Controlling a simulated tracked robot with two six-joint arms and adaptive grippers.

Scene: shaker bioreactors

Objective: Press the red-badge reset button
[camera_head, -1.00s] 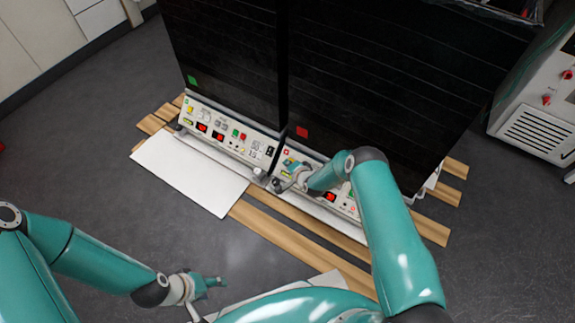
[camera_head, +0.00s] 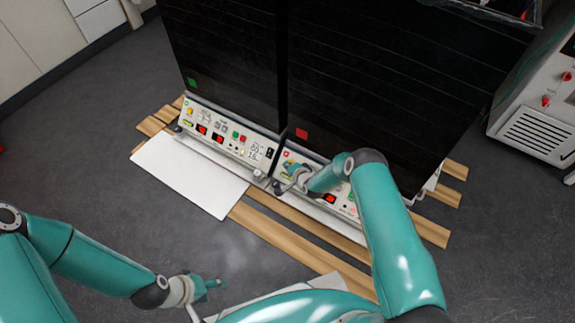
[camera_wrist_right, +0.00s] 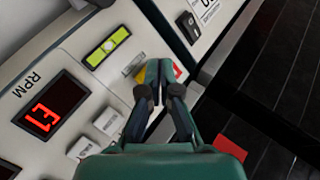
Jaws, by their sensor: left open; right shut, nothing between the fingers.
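The red badge (camera_head: 302,133) is a square on the right black cabinet, above its control panel (camera_head: 344,205). It also shows in the right wrist view (camera_wrist_right: 230,148). My right gripper (camera_head: 280,185) is at the left end of that panel. In the right wrist view, its closed fingertips (camera_wrist_right: 158,68) lie in front of a yellow button (camera_wrist_right: 144,76), partly covering it. Whether they touch it, I cannot tell. A small red mark (camera_wrist_right: 178,72) shows just beside the tips. My left gripper (camera_head: 214,284) is open and empty over the floor, away from the panels.
The left cabinet has a green badge (camera_head: 192,82) and a similar panel (camera_head: 225,136). A white board (camera_head: 190,175) and wooden slats (camera_head: 290,245) lie in front. An RPM display (camera_wrist_right: 45,108) and white buttons (camera_wrist_right: 108,122) are near the right gripper.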

